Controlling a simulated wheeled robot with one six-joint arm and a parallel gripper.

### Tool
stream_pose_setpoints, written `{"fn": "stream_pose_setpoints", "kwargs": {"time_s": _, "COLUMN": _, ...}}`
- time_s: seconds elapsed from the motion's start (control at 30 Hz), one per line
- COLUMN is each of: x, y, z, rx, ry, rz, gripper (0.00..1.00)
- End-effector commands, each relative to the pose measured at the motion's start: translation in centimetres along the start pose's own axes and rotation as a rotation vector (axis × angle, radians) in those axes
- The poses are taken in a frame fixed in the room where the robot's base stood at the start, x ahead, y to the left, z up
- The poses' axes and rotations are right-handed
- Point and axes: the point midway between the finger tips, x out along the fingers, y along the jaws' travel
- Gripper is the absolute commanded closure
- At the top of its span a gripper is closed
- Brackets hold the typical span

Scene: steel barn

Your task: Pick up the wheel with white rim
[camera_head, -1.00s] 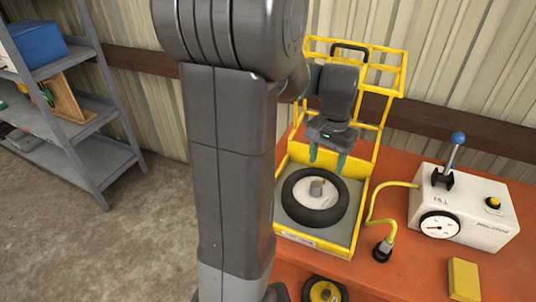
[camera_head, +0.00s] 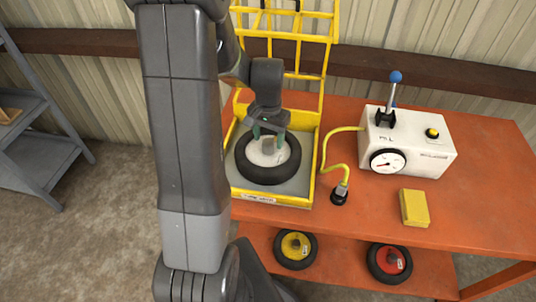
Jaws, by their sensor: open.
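The wheel with the white rim (camera_head: 283,163) lies flat in the yellow-framed tray (camera_head: 304,194) on the orange bench. It has a black tyre and a grey hub post in its middle. My gripper (camera_head: 269,134) points down over the wheel's middle. Its green fingers are apart, one on each side of the top of the hub post. I cannot tell whether they touch it. My arm covers part of the view to the left of the tray.
A white box with gauge (camera_head: 410,142) and blue-knobbed lever stands right of the tray, joined to a yellow hose (camera_head: 326,152). A yellow block (camera_head: 414,208) lies in front. Wheels with a yellow rim (camera_head: 295,249) and red rim (camera_head: 390,263) are on the lower shelf. Grey shelving (camera_head: 55,130) stands left.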

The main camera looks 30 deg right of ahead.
Motion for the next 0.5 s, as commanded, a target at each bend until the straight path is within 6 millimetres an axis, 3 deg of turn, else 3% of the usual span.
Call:
{"fn": "stream_pose_setpoints", "kwargs": {"time_s": 0.2, "x": 2.4, "y": -0.1, "z": 0.0, "rx": 0.000, "ry": -0.002, "rz": 0.001, "gripper": 0.43}}
{"fn": "stream_pose_setpoints", "kwargs": {"time_s": 0.5, "x": 2.8, "y": -0.1, "z": -0.1, "rx": -0.001, "ry": 0.000, "rz": 0.000, "gripper": 0.43}}
